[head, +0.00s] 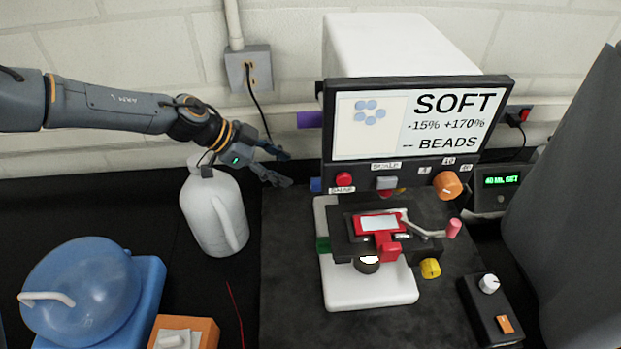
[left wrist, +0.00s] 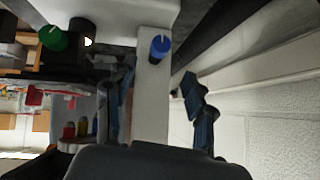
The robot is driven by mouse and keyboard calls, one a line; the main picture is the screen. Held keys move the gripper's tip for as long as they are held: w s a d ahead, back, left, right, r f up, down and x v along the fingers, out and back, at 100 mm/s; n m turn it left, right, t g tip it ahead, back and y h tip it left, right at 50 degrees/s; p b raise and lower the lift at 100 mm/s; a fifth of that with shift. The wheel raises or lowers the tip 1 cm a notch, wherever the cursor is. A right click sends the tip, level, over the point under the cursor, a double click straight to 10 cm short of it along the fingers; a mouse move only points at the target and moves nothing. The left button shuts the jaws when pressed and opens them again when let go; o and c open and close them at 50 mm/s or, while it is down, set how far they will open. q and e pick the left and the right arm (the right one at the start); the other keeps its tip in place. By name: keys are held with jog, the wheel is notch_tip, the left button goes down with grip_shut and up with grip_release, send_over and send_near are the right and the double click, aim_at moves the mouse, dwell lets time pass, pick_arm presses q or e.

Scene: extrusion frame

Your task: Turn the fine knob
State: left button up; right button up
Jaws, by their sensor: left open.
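The microscope-like instrument has a white base (head: 345,290) and a dark screen panel reading "SOFT", "-15% +170%" and "BEADS". A blue knob (head: 316,184) sits on its left side, with a green knob (head: 322,244) lower down. In the left wrist view, the blue knob (left wrist: 160,48) is on a white column ahead, and the green knob (left wrist: 53,38) is at the upper left. No readable label marks which knob is the fine one. My left gripper (head: 286,168) is open and empty, just left of the blue knob and apart from it. My right gripper is not in view.
A white jug (head: 214,212) stands close below my left wrist. A wall outlet (head: 248,70) with a hanging cable is behind. A blue bowl-like vessel (head: 80,290) is at lower left. Yellow (head: 430,268) and orange (head: 447,185) knobs are on the instrument's right.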

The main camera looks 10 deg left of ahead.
aim_at(317, 185)
pick_arm(q)
jog(key=p+x, duration=0.2)
jog(key=x, duration=0.7)
jog(key=shift+f, duration=0.25)
jog(key=shift+a, duration=0.2)
jog(key=shift+c, duration=0.4)
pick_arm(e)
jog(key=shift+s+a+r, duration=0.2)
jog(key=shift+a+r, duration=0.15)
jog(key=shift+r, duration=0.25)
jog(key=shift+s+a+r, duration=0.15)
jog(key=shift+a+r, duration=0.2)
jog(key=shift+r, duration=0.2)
pick_arm(q)
grip_shut()
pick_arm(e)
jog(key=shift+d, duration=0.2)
